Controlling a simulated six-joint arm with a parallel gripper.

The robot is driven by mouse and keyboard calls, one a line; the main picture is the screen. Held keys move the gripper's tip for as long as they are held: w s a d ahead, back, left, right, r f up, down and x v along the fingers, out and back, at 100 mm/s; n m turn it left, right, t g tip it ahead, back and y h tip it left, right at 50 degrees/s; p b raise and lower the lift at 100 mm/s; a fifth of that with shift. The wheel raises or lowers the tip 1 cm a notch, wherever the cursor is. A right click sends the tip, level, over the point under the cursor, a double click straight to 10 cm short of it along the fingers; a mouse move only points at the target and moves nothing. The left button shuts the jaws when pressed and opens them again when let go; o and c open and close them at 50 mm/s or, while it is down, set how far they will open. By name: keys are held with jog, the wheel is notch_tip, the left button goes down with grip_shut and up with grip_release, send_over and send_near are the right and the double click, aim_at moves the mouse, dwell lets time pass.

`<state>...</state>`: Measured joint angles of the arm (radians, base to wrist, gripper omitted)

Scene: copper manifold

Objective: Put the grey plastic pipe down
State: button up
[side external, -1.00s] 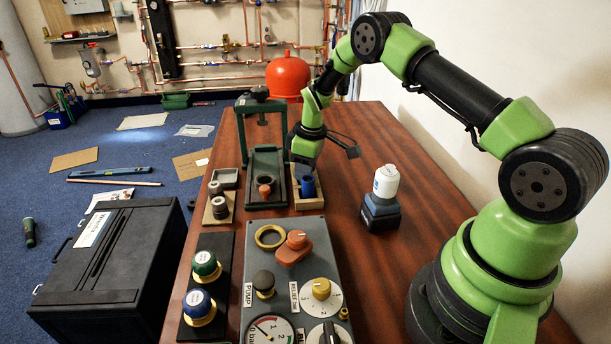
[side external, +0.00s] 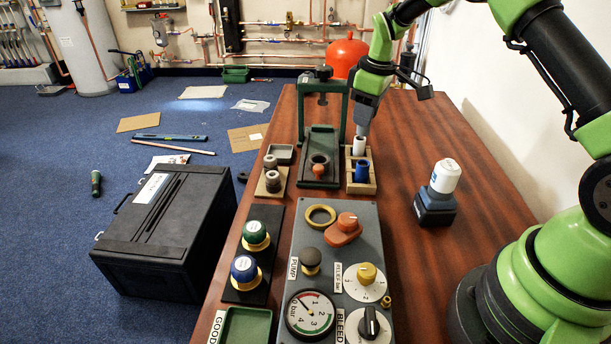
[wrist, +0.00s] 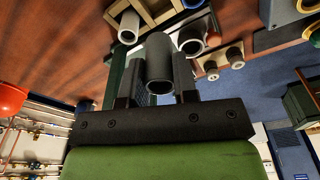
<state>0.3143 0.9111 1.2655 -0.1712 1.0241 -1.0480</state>
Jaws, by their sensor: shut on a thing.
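My gripper (side external: 362,127) is raised just behind and above the small wooden rack (side external: 369,186). In the wrist view its two fingers are shut on the grey plastic pipe (wrist: 160,65), whose open end faces the camera. In the side view I cannot clearly separate the grey pipe from the dark fingers. The rack holds a white pipe (side external: 359,146) and a blue pipe (side external: 361,171); the white one also shows in the wrist view (wrist: 128,27). The held pipe appears clear of the rack.
A green press frame (side external: 345,105) stands left of the rack. A small block with grey fittings (side external: 272,180) is further left. A control panel (side external: 305,235) lies in front. A white-capped bottle-like item (side external: 446,176) stands right. Bare table lies between rack and bottle.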

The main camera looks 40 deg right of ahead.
jog(key=w+a+n, duration=0.2)
jog(key=a+n, duration=0.2)
jog(key=a, duration=2)
jog(key=shift+s+a+f, duration=0.1)
jog(key=shift+a+f, duration=0.1)
jog(key=shift+f, duration=2.25)
jog(key=shift+a+f, duration=0.2)
jog(key=shift+f, duration=2.25)
jog(key=shift+f, duration=0.1)
jog(key=o, duration=0.9)
notch_tip(320, 180, up, 12)
jog(key=s+d, duration=0.1)
